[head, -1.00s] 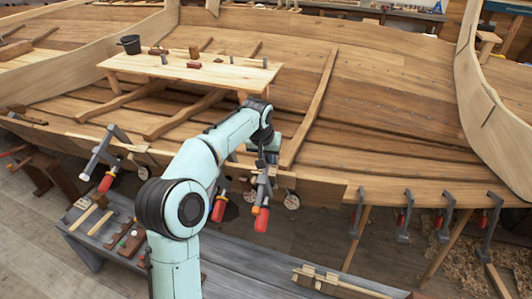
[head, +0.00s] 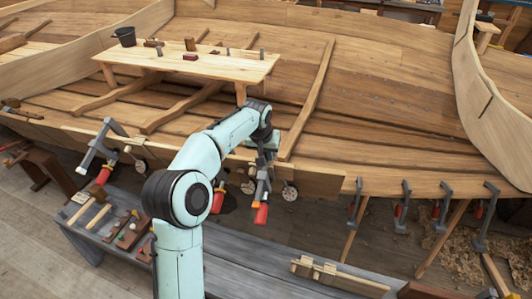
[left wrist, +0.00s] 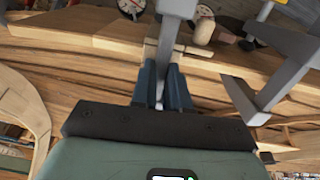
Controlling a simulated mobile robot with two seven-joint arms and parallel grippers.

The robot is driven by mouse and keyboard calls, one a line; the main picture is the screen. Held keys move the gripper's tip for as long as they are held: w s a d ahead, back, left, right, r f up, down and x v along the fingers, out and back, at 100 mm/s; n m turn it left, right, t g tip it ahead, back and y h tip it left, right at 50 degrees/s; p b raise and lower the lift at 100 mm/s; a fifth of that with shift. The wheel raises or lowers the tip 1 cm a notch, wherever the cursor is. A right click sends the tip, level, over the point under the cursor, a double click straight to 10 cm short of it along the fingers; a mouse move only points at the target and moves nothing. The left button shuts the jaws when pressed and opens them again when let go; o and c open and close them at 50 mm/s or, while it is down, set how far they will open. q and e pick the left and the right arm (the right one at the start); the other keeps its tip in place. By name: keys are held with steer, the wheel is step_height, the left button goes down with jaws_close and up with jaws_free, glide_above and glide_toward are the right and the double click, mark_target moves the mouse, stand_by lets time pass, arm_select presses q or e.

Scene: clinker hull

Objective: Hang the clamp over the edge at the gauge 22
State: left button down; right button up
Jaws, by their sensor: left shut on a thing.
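My left gripper (head: 265,160) is shut on a grey clamp (head: 262,190) with a red handle, held upright at the hull's plank edge (head: 315,183). The left wrist view shows the fingers (left wrist: 161,88) around the clamp's grey bar (left wrist: 176,12). Whether the clamp touches the edge I cannot tell. In the left wrist view, gauges (left wrist: 131,8) (left wrist: 204,12) lie on both sides of the bar. My right gripper is not in view.
Another clamp (head: 101,152) sits on the edge at the left, and a red-handled one (head: 218,197) is partly behind my arm. Several clamps (head: 403,205) hang along the edge at the right. A grey bench (head: 240,262) with tools stands below; a wooden table (head: 215,66) stands inside the hull.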

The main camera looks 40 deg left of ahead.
arm_select(q)
steer(key=shift+w+f, duration=0.1)
steer(key=shift+f, duration=0.05)
stand_by(0.4)
steer(key=shift+s+d+f, duration=0.1)
steer(key=shift+s+f, duration=0.05)
steer(key=shift+s, duration=0.05)
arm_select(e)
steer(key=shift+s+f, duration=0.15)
arm_select(q)
steer(key=c, duration=1.1)
jaws_free()
steer(key=shift+o, duration=0.2)
steer(key=shift+f, duration=0.1)
steer(key=v, duration=1.3)
steer(key=shift+r+p, duration=0.3)
steer(key=shift+p, duration=0.1)
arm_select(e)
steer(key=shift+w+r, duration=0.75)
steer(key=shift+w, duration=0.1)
arm_select(q)
steer(key=shift+s+f, duration=0.1)
steer(key=shift+s, duration=0.05)
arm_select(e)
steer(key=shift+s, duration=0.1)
